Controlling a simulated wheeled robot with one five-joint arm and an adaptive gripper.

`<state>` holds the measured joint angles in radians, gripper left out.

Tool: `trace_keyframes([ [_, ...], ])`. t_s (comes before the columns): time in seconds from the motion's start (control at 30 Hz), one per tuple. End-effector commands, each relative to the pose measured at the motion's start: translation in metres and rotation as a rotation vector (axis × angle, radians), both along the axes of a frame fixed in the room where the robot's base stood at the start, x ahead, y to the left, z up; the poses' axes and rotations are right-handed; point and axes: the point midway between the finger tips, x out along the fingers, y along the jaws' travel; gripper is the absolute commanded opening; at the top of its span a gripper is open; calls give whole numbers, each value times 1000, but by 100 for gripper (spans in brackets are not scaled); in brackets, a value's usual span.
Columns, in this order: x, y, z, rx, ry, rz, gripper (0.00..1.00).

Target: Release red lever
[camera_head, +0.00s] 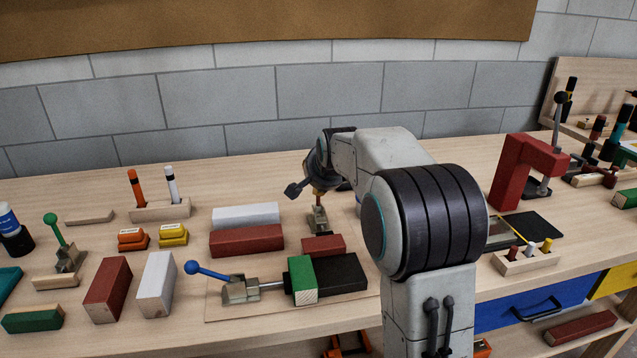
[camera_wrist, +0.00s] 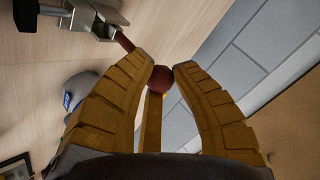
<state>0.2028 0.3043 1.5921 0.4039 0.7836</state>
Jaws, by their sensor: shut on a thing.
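The red lever shows in the wrist view as a round red knob (camera_wrist: 163,80) between my fingertips, with a dark red rod (camera_wrist: 124,41) running towards a metal clamp (camera_wrist: 88,18). My gripper (camera_wrist: 164,69) is shut on the knob. In the head view the clamp (camera_head: 319,221) stands behind a small red block, and my gripper (camera_head: 316,187) is just above it. My arm and fingers hide most of the lever there.
A blue-handled clamp (camera_head: 237,288) holds a green block (camera_head: 302,279) on a board in front. A white block (camera_head: 246,215) and a red block (camera_head: 246,240) lie left of the clamp. A red press (camera_head: 522,170) stands at the right. The wall (camera_head: 330,93) is behind.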

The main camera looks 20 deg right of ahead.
Motion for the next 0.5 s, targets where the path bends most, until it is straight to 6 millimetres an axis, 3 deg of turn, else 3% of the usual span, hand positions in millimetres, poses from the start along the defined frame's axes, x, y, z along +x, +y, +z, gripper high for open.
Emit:
trace_keyframes([
  [0.4,-2,1,-7,4,19,1,0],
  [0.43,-2,1,-7,4,19,1,27],
  [0.5,-2,1,-6,4,17,1,34],
])
